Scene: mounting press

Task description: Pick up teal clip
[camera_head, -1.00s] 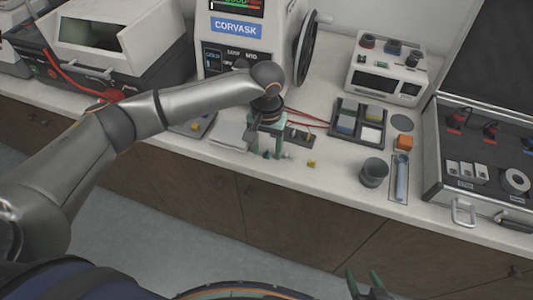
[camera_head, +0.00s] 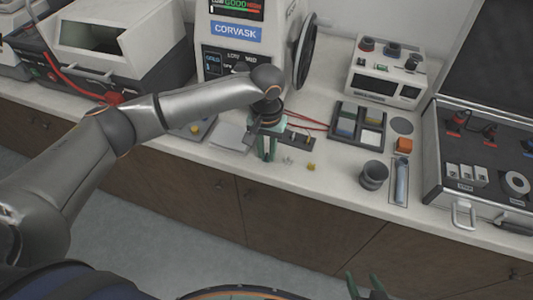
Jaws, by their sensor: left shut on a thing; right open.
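My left gripper (camera_head: 267,154) is over the bench's front part, pointing down, its green fingers closed together. It is shut on the small teal clip, which is mostly hidden between the fingertips and hard to tell from their colour. My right gripper (camera_head: 364,286) is at the bottom edge, in front of and below the bench. Its two green fingers are apart and empty.
Close right of the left gripper lie a small pale piece (camera_head: 288,160) and a yellow piece (camera_head: 311,167). The press (camera_head: 230,60) stands behind.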

